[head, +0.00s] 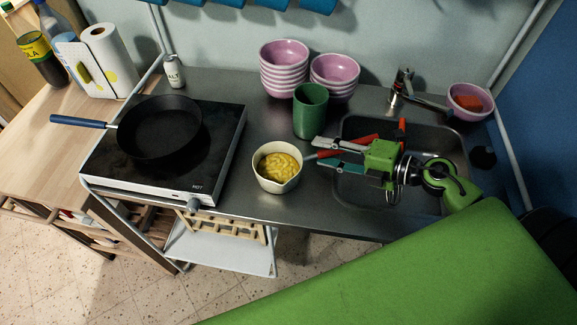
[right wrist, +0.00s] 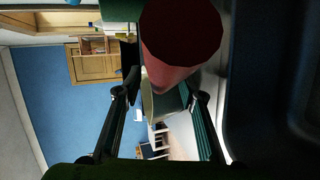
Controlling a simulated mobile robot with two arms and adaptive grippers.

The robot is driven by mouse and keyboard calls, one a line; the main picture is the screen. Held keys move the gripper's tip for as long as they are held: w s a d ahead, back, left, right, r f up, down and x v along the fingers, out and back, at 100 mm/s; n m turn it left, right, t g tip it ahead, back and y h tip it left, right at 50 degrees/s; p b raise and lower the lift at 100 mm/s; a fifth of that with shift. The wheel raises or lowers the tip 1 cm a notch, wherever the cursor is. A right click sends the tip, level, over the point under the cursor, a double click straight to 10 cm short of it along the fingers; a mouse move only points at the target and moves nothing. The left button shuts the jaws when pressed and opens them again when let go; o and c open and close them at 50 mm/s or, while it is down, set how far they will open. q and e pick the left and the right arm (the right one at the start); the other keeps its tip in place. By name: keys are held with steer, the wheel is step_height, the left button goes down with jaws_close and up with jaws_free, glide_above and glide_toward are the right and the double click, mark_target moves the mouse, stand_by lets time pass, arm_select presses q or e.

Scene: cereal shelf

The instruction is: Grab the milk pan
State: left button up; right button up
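The milk pan (head: 272,182) is a small pale pan holding yellow food. It stands on the steel counter between the hot plate and the sink, with its reddish handle (head: 329,153) pointing right. My right gripper (head: 322,154) reaches in from the right over the sink edge. Its fingers are spread, one on each side of the handle, with the pan body beyond the tips. In the right wrist view the red handle (right wrist: 170,72) is large and close, with a dark end. Contact with the fingers is not clear. My left gripper is not in view.
A black frying pan (head: 160,127) sits on the hot plate (head: 228,130). A green cup (head: 310,112) and stacked pink bowls (head: 284,66) stand behind the pan. The sink (head: 420,202) lies under my right arm, with a tap (head: 402,90) behind it.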

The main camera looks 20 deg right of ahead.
jaws_close()
steer(key=shift+r, duration=0.2)
